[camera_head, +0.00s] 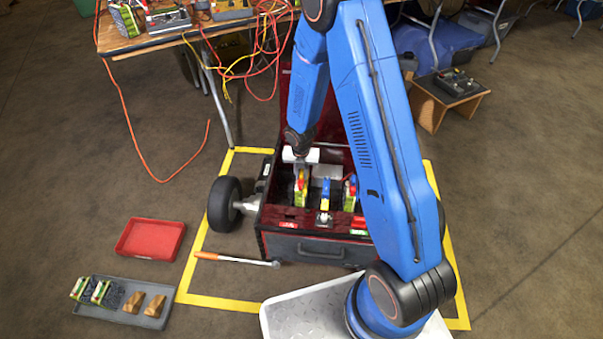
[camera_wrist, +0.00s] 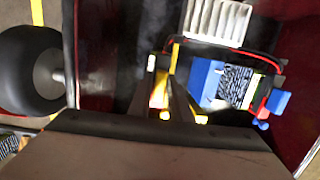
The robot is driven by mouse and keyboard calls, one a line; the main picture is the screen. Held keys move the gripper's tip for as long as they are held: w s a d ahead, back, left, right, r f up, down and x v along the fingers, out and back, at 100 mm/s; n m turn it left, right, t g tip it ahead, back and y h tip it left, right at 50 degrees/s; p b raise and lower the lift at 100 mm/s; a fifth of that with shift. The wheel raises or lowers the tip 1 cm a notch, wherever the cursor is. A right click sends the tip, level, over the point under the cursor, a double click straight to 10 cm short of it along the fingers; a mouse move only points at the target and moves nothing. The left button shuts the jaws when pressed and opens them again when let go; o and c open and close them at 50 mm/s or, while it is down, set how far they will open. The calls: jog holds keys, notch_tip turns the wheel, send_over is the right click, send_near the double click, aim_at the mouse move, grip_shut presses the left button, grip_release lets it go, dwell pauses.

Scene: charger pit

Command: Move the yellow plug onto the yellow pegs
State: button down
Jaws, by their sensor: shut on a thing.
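My gripper (camera_head: 299,171) points down into the open dark red box, over its left part. It is shut on the yellow plug (camera_head: 304,175), which is small and partly hidden by the fingers. Just below it is a battery-like block (camera_head: 300,197) with yellow, green and red parts; I cannot tell whether plug and block touch. In the wrist view, the yellow plug (camera_wrist: 158,95) shows blurred at the fingertips, with a yellow strip above it. The yellow pegs cannot be made out clearly.
The box (camera_head: 310,247) also holds a blue-topped unit (camera_head: 325,195) and another block (camera_head: 350,193) to the right. A wheel (camera_head: 225,204) stands left of it. An orange-handled tool (camera_head: 235,259), a red tray (camera_head: 150,223) and a grey tray (camera_head: 120,316) lie on the floor.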

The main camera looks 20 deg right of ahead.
jog(key=shift+f, duration=0.45)
jog(key=c, duration=1.6)
grip_release()
jog(key=shift+o, duration=0.2)
notch_tip(320, 180, up, 16)
jog(key=s+r, duration=0.1)
jog(key=s, duration=0.1)
notch_tip(320, 180, up, 11)
jog(key=m+t, duration=0.1)
jog(key=m, duration=0.6)
send_over(301, 176)
jog(key=s+d, duration=0.3)
jog(key=s, duration=0.2)
jog(key=s+d+r+m, duration=0.1)
jog(key=s+r+m, duration=0.4)
jog(key=s+m, duration=0.2)
jog(key=s+d+r+m+t, duration=0.1)
jog(key=s+d+r+m, duration=0.1)
jog(key=s+r+m, duration=0.4)
jog(key=s+d+r+m+t, duration=0.1)
jog(key=s+r+m, duration=0.5)
jog(key=s+m, duration=0.4)
jog(key=s, duration=0.4)
jog(key=shift+d+y, duration=0.3)
jog(key=shift+d, duration=0.1)
jog(key=shift+s+m+t, duration=0.3)
jog(key=shift+s+m, duration=0.25)
jog(key=shift+m, duration=0.15)
